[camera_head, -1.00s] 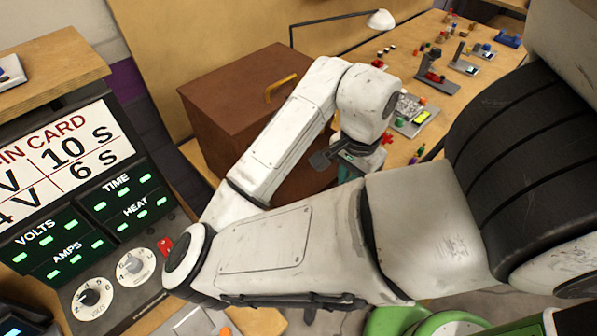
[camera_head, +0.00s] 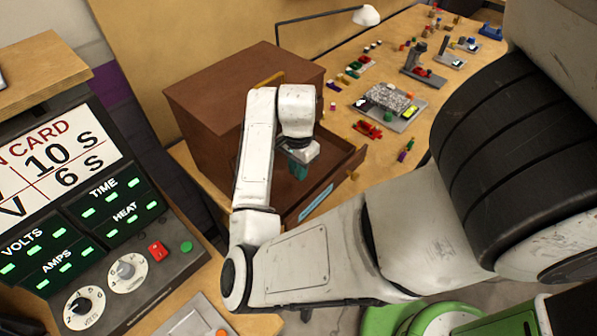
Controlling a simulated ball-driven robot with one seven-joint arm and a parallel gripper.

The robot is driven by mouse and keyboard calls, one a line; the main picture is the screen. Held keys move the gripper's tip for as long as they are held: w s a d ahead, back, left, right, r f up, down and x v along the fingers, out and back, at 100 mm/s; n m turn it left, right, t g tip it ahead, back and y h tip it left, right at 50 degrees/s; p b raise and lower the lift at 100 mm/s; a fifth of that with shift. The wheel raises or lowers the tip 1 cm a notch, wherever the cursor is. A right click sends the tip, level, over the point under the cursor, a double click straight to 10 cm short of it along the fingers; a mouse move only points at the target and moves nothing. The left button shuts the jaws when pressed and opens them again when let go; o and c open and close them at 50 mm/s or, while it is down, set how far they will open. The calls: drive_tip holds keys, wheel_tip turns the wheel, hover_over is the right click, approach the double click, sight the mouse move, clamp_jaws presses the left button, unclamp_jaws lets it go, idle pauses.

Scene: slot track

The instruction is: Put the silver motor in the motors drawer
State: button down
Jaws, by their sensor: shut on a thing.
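My gripper (camera_head: 298,170) is over the open drawer (camera_head: 335,182) of a brown cabinet (camera_head: 225,90), pointing down. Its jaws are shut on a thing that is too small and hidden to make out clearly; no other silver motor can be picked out. The drawer is pulled out to the right of the cabinet and has a teal label (camera_head: 316,202) on its front; its lettering cannot be read. My arm hides the drawer's left part and much of its inside.
A welder panel (camera_head: 95,235) with dials stands at the left. The wooden bench (camera_head: 345,125) behind the drawer holds several small coloured parts, a grey tray (camera_head: 392,103) and a lamp (camera_head: 366,16). A yellow handle (camera_head: 270,80) sits by the cabinet's top edge.

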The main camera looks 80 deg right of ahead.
drive_tip(key=shift+f, duration=1.05)
drive_tip(key=shift+f, duration=0.1)
drive_tip(key=c, duration=1.1)
unclamp_jaws()
drive_tip(key=shift+o, duration=0.2)
wheel_tip(320, 180, up, 12)
drive_tip(key=shift+r, duration=0.15)
